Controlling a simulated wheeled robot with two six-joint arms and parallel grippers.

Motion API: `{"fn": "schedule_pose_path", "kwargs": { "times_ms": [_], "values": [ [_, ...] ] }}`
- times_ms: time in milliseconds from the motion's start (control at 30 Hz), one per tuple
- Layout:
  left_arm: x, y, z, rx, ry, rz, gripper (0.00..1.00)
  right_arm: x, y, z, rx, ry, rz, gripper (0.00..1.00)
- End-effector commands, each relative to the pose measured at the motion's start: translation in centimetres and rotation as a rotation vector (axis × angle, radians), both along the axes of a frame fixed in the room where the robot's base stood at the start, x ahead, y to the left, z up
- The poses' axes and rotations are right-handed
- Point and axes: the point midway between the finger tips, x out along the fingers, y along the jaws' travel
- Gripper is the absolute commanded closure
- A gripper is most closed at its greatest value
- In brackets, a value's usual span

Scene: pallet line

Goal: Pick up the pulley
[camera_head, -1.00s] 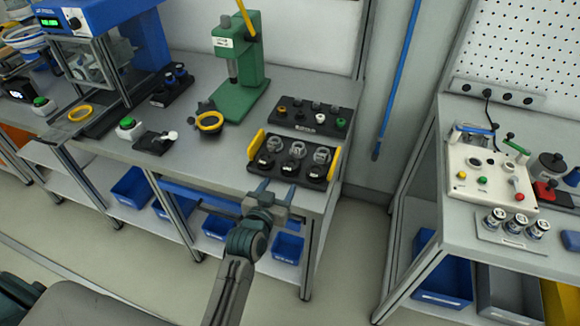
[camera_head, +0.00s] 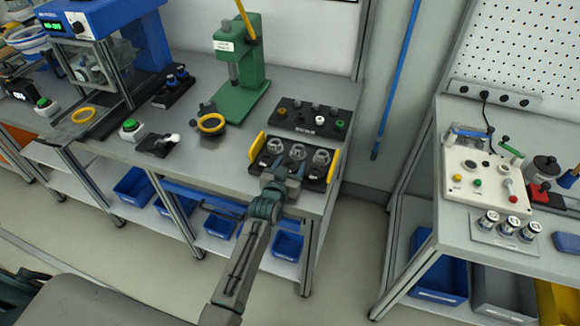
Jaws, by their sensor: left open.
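Three silvery round parts, likely the pulleys, stand in a row in a black tray (camera_head: 317,181) with yellow end handles, near the front right corner of the bench. They are the left part (camera_head: 275,146), the middle part (camera_head: 298,152) and the right part (camera_head: 321,156). My left gripper (camera_head: 287,168) is open at the tray's front edge, in front of the left and middle parts. Its fingers point towards the row and hide part of the tray front. I cannot tell whether it touches anything, but nothing shows held. My right gripper is not in view.
A black rack (camera_head: 300,128) with small coloured parts lies behind the tray. A green press (camera_head: 240,75) stands further back. A yellow-ringed fixture (camera_head: 211,124) is to the left. Blue bins (camera_head: 287,246) sit below the bench. A gap of floor separates the right-hand bench (camera_head: 460,225).

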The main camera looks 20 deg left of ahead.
Motion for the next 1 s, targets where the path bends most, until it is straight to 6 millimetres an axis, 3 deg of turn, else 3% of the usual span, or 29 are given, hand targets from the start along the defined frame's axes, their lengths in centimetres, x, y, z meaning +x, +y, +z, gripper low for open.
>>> {"fn": "schedule_pose_path", "kwargs": {
  "times_ms": [200, 400, 767, 1000],
  "values": [
    [0.0, 0.0, -0.1, 0.000, 0.000, 0.000, 0.45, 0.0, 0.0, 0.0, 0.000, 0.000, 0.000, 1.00],
    [0.0, 0.0, -0.1, 0.000, 0.000, 0.000, 0.80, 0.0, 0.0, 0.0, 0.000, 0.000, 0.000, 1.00],
    [0.0, 0.0, 0.4, 0.000, -0.002, 0.000, 0.80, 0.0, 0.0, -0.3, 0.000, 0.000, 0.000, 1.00],
    [0.1, 0.0, 2.9, 0.000, -0.006, 0.000, 0.80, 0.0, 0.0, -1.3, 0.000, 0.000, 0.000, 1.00]
  ]
}}
